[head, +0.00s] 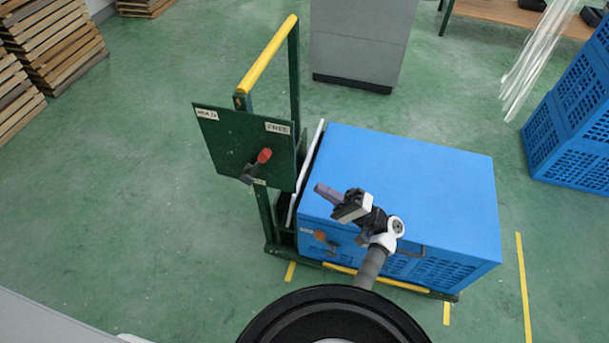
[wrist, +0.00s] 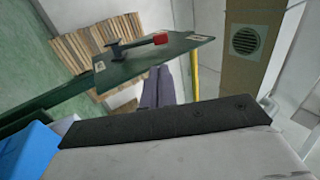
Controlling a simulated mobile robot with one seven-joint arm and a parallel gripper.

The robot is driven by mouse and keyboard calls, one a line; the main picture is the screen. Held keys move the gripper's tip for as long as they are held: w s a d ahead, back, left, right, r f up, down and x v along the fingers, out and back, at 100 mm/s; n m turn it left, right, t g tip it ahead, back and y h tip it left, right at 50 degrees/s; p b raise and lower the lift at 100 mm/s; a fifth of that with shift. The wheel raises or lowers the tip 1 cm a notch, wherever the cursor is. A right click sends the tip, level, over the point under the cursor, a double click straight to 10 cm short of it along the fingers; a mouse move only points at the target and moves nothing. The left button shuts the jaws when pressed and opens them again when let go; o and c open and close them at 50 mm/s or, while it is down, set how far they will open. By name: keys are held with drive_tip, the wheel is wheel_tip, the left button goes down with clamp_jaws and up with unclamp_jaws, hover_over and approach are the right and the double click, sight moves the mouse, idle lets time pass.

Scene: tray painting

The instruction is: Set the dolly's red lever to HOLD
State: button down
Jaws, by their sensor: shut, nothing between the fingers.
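The dolly's green upright panel (head: 225,140) stands at the left end of the dolly. Its red-tipped lever (head: 264,156) has a dark pivot at lower left, and the red end points up and right, towards the FREE label (head: 278,128). A label below the lever is partly hidden and unreadable. In the wrist view the red lever end (wrist: 160,39) lies on the panel (wrist: 150,55), beyond my fingers. My gripper (head: 318,188) is shut and empty, right of the panel and lever and apart from them, over the blue crate's left part. Its purple fingers show in the wrist view (wrist: 158,76).
The blue crate (head: 420,170) fills the dolly's deck. A smaller orange-red knob (head: 320,236) with a label sits low at its front left. A yellow-topped handle (head: 268,55) rises behind the panel. A grey cabinet (head: 360,45) stands behind. Floor left of the dolly is clear.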

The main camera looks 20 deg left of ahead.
drive_tip(key=p, duration=0.4)
approach(258, 164)
wheel_tip(258, 164, up, 5)
drive_tip(key=a, duration=0.2)
drive_tip(key=shift+w+a+r, duration=0.35)
drive_tip(key=shift+a+r, duration=0.1)
drive_tip(key=shift+a, duration=0.15)
drive_tip(key=shift+w, duration=0.1)
